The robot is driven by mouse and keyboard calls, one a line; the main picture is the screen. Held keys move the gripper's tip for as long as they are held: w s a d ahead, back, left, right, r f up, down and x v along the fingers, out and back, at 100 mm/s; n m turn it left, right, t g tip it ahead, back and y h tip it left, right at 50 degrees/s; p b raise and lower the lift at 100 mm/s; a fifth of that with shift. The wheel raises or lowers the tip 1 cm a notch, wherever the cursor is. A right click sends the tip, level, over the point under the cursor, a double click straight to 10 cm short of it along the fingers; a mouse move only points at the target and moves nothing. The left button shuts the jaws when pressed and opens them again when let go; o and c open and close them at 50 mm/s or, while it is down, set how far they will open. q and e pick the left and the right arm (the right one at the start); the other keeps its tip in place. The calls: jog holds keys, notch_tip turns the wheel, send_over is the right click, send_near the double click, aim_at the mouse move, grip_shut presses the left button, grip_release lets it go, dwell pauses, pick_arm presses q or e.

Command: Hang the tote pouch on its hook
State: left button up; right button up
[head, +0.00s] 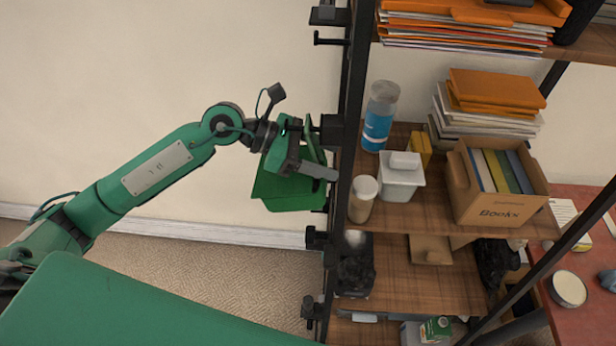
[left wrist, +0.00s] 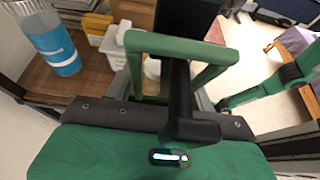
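The green tote pouch (head: 290,192) hangs upright beside the black shelf post, below my left gripper (head: 318,150). In the left wrist view its stiff green strap (left wrist: 180,45) makes a loop that crosses over a black hook (left wrist: 190,85). The hook's blunt end comes toward the camera, inside the loop. I cannot tell whether the strap rests on the hook. The left gripper's fingers appear spread, one to each side of the strap.
The shelf post (head: 352,100) carries several black hooks, including an empty one (head: 330,40) above. Close behind it stand a blue-labelled bottle (head: 380,115), a white tub (head: 402,178), a jar (head: 362,198) and a book box (head: 500,208).

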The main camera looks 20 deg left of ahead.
pick_arm(q)
jog(key=shift+b, duration=0.4)
dwell(0.4)
jog(key=shift+o, duration=0.8)
jog(key=shift+a, duration=0.1)
jog(key=shift+b, duration=0.4)
jog(key=o, duration=0.6)
jog(key=shift+c, duration=0.2)
jog(key=shift+o, duration=0.4)
jog(key=shift+o, duration=1)
